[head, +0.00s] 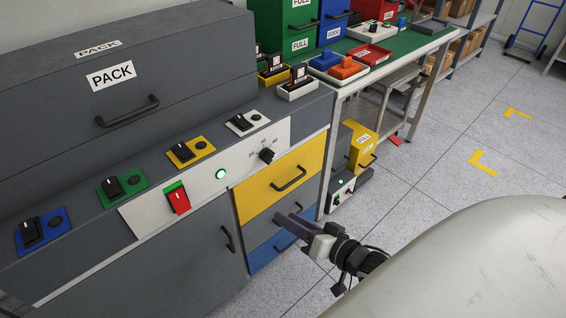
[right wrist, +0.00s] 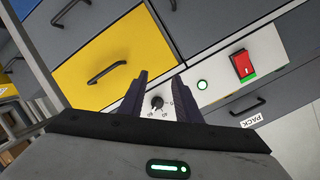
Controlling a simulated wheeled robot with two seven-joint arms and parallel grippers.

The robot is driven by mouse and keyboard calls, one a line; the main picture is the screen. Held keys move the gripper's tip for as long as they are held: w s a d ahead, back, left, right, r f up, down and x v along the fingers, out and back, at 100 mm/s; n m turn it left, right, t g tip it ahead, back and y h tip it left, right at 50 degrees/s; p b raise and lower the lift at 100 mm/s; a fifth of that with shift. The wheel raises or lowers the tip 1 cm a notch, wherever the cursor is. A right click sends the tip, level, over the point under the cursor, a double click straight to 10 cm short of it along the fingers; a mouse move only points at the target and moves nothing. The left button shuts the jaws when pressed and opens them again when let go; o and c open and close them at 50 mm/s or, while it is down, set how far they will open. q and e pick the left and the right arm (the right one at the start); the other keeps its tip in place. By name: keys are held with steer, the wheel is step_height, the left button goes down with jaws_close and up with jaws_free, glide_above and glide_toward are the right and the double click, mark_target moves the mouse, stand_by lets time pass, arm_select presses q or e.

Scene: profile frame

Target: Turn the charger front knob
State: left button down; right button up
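A black knob (head: 267,155) with a number scale sits at the right end of a white panel (head: 215,170) on the front of the grey bench. The same knob (right wrist: 157,102) shows in the right wrist view between my fingers, farther off and not touched. My right gripper (head: 284,225) is in front of the yellow and blue drawers, below the knob in the head view. Its dark fingers (right wrist: 161,76) stand apart with nothing between them. My left gripper is not in view.
The panel also has a red switch (head: 178,198) and a lit green lamp (head: 220,173). A yellow drawer (head: 265,190) with a protruding handle lies below the knob. A row of colored bases with black devices lines the bench top. Grey floor (head: 410,220) to the right is open.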

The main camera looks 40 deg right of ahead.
mark_target(273, 159)
steer(key=w+d+r+m+t+b, duration=0.2)
steer(key=w+d+r+m+t, duration=0.25)
steer(key=d+r, duration=0.2)
steer(key=shift+g, duration=0.45)
steer(key=w, duration=0.6)
steer(key=w+b, duration=0.1)
steer(key=w, duration=0.1)
steer(key=shift+w+a+f, duration=0.2)
steer(key=shift+w+f, duration=0.1)
steer(key=shift+w, duration=0.1)
steer(key=shift+w+a, duration=0.1)
steer(key=shift+w, duration=0.65)
steer(key=shift+c, duration=0.3)
jaws_close()
